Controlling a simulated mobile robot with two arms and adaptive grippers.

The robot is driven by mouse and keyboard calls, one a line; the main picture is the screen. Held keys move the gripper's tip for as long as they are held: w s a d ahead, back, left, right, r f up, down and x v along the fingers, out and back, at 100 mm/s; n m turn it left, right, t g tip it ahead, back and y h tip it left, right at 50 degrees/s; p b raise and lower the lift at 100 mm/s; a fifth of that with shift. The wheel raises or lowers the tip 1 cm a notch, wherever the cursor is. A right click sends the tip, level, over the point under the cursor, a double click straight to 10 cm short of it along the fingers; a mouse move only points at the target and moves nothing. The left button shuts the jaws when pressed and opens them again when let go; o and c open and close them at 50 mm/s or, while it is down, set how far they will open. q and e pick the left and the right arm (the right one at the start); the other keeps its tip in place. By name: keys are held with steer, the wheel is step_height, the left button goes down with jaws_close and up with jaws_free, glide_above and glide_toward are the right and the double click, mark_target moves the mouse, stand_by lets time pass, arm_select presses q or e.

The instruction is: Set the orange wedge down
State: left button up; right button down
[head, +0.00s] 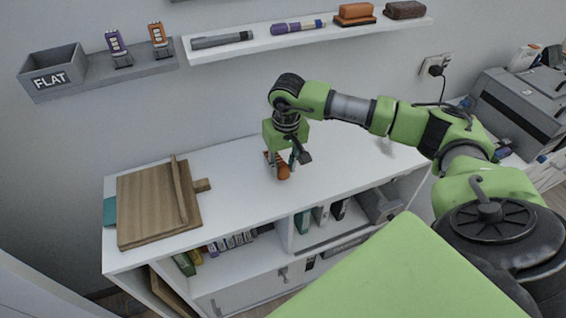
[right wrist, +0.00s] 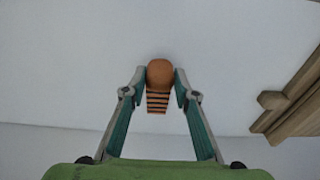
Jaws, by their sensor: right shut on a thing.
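The orange wedge (right wrist: 160,76) has a rounded orange-brown end and a dark-striped part. My right gripper (right wrist: 160,88) is shut on it, one finger on each side. In the head view the wedge (head: 283,172) shows between the fingers of my right gripper (head: 281,163), low over or on the white desk top (head: 345,165). I cannot tell whether it touches the surface. My left gripper is not in view.
Wooden boards (head: 145,207) lie at the left of the desk top, one piece standing on edge. The desk top around my right gripper is clear. Wall shelves (head: 270,42) hold markers and brown blocks. A grey printer (head: 520,110) stands at the far right.

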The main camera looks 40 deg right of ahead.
steer(key=shift+f, duration=0.2)
steer(key=c, duration=1.6)
jaws_free()
steer(key=shift+r, duration=0.1)
